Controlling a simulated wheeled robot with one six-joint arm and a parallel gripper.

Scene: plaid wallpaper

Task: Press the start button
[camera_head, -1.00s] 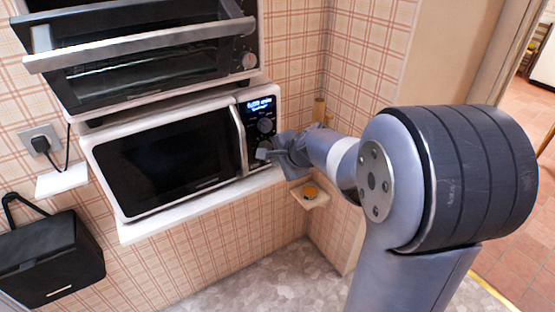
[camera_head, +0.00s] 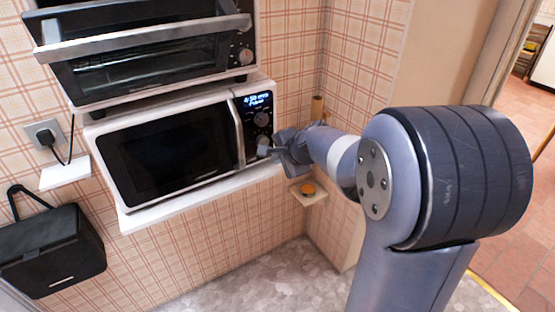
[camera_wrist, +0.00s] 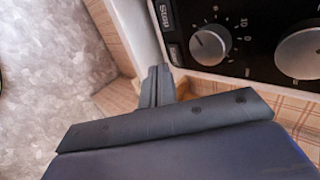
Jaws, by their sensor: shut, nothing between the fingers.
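The white microwave (camera_head: 90,160) has a black door and, at its right, a black control panel (camera_head: 252,124) with a lit blue display and knobs. My gripper (camera_head: 266,152) is shut and empty, its tip at the lower part of this panel. In the wrist view my gripper's closed fingers (camera_wrist: 158,76) point at the panel's lower edge, below a button marked "Stop" (camera_wrist: 165,15). A small silver knob (camera_wrist: 209,45) and a larger knob (camera_wrist: 303,52) lie to the right. I cannot make out a label reading "Start"; the fingers may cover it. Contact cannot be told.
A toaster oven (camera_head: 150,55) stands above the microwave. A white shelf (camera_head: 200,199) is under it. A small corner shelf (camera_head: 316,199) with an orange-topped item (camera_head: 308,189) sits just below my gripper. A black box (camera_head: 50,250) hangs at the left.

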